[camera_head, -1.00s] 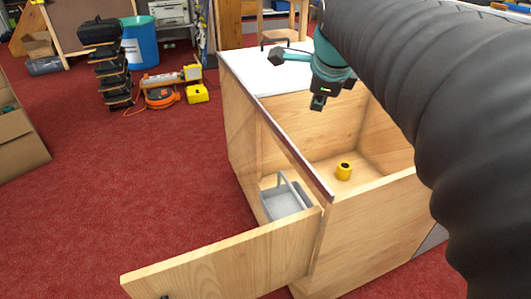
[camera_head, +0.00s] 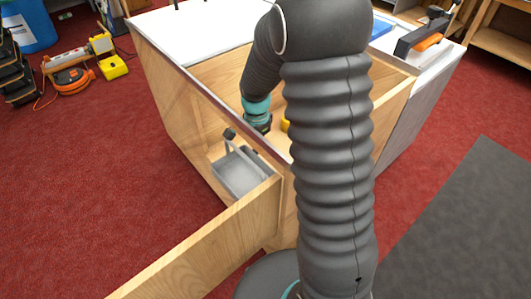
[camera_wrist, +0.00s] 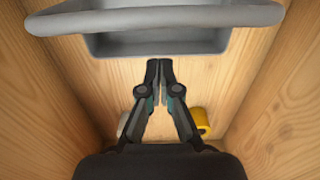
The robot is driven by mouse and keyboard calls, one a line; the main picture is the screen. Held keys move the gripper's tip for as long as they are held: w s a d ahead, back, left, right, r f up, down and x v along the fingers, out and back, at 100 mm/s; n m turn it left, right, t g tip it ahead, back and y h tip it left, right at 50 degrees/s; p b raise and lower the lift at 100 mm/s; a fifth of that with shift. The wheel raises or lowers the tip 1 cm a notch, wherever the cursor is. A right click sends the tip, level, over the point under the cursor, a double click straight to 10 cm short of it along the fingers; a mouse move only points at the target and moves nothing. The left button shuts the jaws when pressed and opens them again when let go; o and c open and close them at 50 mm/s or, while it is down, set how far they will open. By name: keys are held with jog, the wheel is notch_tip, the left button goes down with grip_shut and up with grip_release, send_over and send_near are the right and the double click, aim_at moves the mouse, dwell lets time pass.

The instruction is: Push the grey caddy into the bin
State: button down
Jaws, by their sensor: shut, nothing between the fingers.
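The grey caddy (camera_head: 243,177) sits on the wooden floor at the open side of the open-topped wooden bin (camera_head: 210,72), beside the swung-out panel. Its raised handle and shallow tray also fill the top of the wrist view (camera_wrist: 160,43). My gripper (camera_wrist: 160,64) is shut and empty, low inside the bin, its fingertips pointing at the caddy's near wall. The tips look very close to that wall; I cannot tell if they touch. In the head view my arm reaches over the bin, and the fingertips are not clear there.
A yellow roll (camera_wrist: 201,122) lies on the bin floor, beside my fingers in the wrist view. The open wooden panel (camera_head: 200,245) juts out at the front left. Wooden walls enclose my gripper on both sides. Red carpet (camera_head: 90,170) is free at the left.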

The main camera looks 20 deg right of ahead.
aim_at(258, 164)
notch_tip(258, 164, down, 10)
jog(key=shift+r, duration=0.25)
jog(key=shift+w, duration=0.1)
dwell(0.4)
